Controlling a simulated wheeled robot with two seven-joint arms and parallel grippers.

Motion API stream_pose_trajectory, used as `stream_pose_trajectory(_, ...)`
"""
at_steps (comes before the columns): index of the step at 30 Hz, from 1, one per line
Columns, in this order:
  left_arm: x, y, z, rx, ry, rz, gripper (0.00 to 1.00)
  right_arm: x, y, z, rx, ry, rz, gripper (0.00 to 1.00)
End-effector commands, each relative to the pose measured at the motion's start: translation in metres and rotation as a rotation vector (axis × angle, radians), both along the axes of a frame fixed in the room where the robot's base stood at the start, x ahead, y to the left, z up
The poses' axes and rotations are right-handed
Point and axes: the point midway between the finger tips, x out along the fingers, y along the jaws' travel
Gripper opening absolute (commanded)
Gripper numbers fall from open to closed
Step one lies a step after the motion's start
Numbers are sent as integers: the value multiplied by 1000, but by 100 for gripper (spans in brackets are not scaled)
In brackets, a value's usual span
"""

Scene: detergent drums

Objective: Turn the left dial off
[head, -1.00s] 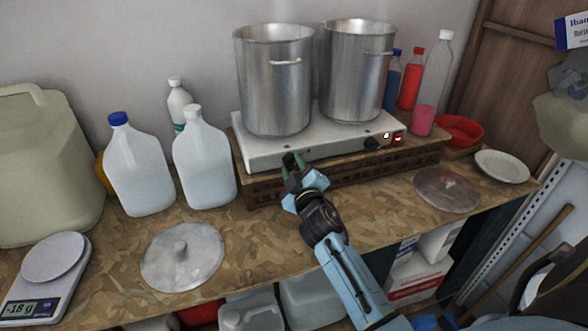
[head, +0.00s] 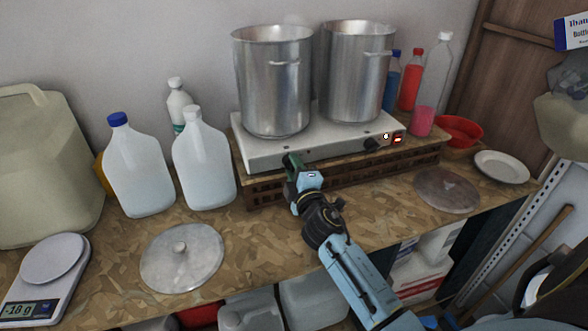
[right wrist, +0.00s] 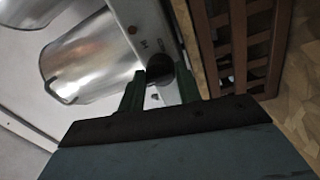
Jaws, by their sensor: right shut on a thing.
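The white two-burner hot plate (head: 330,142) stands on a brown slatted crate, with two dials on its front edge. My right gripper (head: 292,160) reaches up to the left end of that front edge and is shut on the left dial. In the head view the gripper hides this dial. In the right wrist view the dark left dial (right wrist: 158,70) sits between the two green fingers (right wrist: 160,88). Its pointer is too dark to read. The right dial (head: 371,144) is black and untouched, beside lit indicators (head: 397,139). My left gripper is not in view.
Two tall steel pots (head: 272,85) (head: 355,75) stand on the hot plate. White jugs (head: 205,160) (head: 140,165) stand to the left. Two lids (head: 182,258) (head: 447,190) lie on the counter. A scale (head: 48,275) sits front left. The counter before the crate is clear.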

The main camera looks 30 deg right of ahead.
Motion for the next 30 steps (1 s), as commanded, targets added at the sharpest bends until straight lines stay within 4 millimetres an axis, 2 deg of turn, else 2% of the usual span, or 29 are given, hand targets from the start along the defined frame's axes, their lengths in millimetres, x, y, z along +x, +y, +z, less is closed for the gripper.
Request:
stream_pose_trajectory(11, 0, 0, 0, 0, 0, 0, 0, -1, 1, -2, -6, 5, 1, 11)
stream_pose_trajectory(12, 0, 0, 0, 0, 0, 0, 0, -1, 1, -2, -5, 5, 1, 39)
stream_pose_trajectory(16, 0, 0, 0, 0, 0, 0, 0, 0, 1, -2, -4, 4, 0, 55)
stream_pose_trajectory(25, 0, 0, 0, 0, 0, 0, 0, -2, 1, -1, -3, 3, 0, 55)
stream_pose_trajectory(30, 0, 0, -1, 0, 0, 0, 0, -18, 5, -3, -3, 4, 0, 55)
